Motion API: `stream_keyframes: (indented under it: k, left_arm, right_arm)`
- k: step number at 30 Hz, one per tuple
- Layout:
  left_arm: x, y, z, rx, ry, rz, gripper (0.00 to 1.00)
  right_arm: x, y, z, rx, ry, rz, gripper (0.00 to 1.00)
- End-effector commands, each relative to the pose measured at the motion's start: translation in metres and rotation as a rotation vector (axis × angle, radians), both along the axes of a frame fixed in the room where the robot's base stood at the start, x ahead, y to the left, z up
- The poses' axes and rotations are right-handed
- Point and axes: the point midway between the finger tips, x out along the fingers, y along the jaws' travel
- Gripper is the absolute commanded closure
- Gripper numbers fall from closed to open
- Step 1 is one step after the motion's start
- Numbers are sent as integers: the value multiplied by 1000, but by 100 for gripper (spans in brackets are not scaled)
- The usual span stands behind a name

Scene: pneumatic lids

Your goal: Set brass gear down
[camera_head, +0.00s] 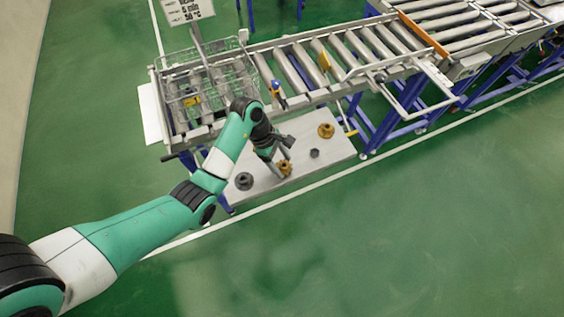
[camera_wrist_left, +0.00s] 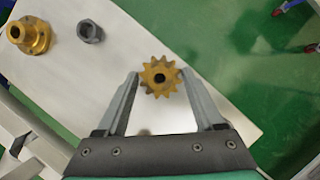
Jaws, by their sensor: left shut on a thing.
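My left gripper (camera_head: 281,162) is shut on the brass gear (camera_head: 284,169) over the light worktable (camera_head: 342,149). In the left wrist view the toothed gear (camera_wrist_left: 160,77), with a dark centre hole, sits between the fingertips of the gripper (camera_wrist_left: 162,80), its flat face toward the camera. Whether the gear touches the tabletop or hangs just above it, I cannot tell. My right gripper is not in view.
On the table are a brass flanged part (camera_head: 326,131), a dark nut (camera_head: 314,153) and a dark flanged part (camera_head: 244,181). A wire basket (camera_head: 240,72) stands on the roller conveyor (camera_head: 345,55) behind. Bare tabletop lies between the parts.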

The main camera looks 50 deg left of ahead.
Motion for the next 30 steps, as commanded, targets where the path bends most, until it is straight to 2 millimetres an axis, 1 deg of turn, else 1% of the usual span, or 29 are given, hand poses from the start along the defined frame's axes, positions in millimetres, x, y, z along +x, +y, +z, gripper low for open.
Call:
stream_keyframes:
  k: [1, 2, 5, 6, 7, 9, 10, 12, 15, 19, 24, 30]
  left_arm:
    - [2, 0, 13, 1, -6, 0, 100]
    - [2, 0, 19, 1, -6, 0, 100]
    - [-11, -14, 41, 1, -6, -4, 100]
    - [-17, -21, 57, 0, -7, -5, 100]
    - [-23, -26, 67, 1, -5, -4, 100]
    - [-32, -36, 87, -2, -1, -3, 100]
    - [-36, -39, 93, -2, -1, -3, 100]
    - [-52, -57, 99, -1, 1, -5, 100]
    - [-70, -76, 106, -1, 0, -4, 100]
    - [-85, -93, 112, 0, -2, -4, 100]
    - [-94, -103, 115, 0, -2, -1, 100]
    - [-94, -103, 114, 0, -2, 1, 100]
  right_arm:
    - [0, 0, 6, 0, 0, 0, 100]
    - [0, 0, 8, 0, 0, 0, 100]
    - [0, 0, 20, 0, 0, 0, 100]
    - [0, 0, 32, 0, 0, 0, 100]
    - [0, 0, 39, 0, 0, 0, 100]
    - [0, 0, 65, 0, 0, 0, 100]
    - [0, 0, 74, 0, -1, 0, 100]
    - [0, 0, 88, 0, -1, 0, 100]
    - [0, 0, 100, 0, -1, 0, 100]
    - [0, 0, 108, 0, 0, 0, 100]
    - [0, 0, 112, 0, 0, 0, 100]
    - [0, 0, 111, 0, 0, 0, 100]
